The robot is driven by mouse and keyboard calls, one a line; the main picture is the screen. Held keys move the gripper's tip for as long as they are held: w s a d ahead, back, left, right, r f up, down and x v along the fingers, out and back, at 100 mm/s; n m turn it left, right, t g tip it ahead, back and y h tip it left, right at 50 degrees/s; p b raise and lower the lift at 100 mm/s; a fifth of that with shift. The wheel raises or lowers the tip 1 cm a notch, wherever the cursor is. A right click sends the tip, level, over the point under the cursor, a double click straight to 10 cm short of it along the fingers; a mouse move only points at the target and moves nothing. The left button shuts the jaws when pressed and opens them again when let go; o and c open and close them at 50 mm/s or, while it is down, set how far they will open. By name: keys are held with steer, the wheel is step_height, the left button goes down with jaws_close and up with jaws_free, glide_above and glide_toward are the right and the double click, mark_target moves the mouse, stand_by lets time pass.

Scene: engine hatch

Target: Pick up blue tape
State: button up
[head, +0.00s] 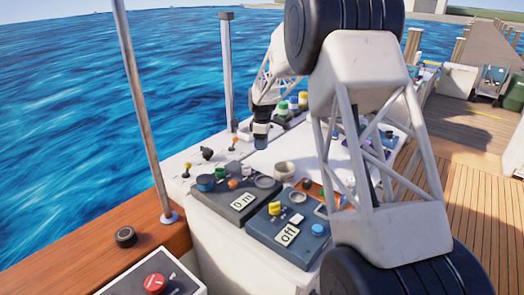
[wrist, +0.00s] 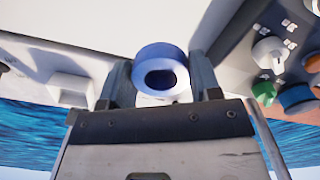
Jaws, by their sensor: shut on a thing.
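The blue tape (wrist: 160,72) is a short roll with a dark oval hole and a pale side. It sits between the two fingers of my gripper (wrist: 160,85) in the wrist view, and the fingers are shut on it. In the head view my gripper (head: 261,132) points down above the white surface, near its water-side edge. A small bluish piece, likely the tape, shows at its tips there. I cannot tell whether the tape touches the surface.

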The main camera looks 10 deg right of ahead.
steer(key=shift+r, duration=0.75)
